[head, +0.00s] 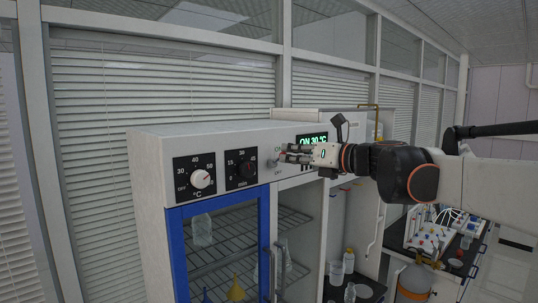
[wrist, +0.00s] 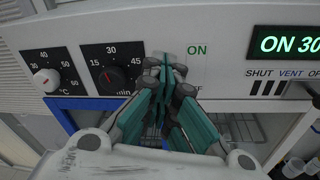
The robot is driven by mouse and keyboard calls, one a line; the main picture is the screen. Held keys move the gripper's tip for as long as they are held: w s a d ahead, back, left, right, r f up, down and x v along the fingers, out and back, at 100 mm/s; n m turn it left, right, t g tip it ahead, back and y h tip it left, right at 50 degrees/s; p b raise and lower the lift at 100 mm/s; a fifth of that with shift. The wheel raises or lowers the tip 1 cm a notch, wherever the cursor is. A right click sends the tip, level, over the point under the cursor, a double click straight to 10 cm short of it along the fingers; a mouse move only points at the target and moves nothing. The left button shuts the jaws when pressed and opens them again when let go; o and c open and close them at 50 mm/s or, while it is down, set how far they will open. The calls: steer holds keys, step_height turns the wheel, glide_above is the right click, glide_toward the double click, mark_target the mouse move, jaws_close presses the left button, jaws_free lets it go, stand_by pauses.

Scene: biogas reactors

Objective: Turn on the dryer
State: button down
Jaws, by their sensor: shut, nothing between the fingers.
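The dryer (head: 232,135) is a white cabinet with a blue-framed glass door (head: 177,250). Its green display (head: 312,140) reads "ON 30 °C"; the wrist view shows part of this display (wrist: 290,43). A white temperature knob (head: 200,179) and a black timer knob (head: 246,168) sit on the front panel. My gripper (head: 281,154) is shut and empty, with its fingertips at the panel between the ON and OFF labels. In the wrist view, the fingers (wrist: 165,65) cover the switch spot below the green ON label (wrist: 197,50). I cannot tell whether they touch the switch.
Wire racks (head: 235,262) holding bottles and a yellow funnel (head: 236,290) show behind the glass. Bottles (head: 349,260) stand in an open bay at right. A bench with tubing (head: 447,225) is further right.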

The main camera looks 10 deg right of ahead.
step_height(320, 180, up, 10)
stand_by(0.6)
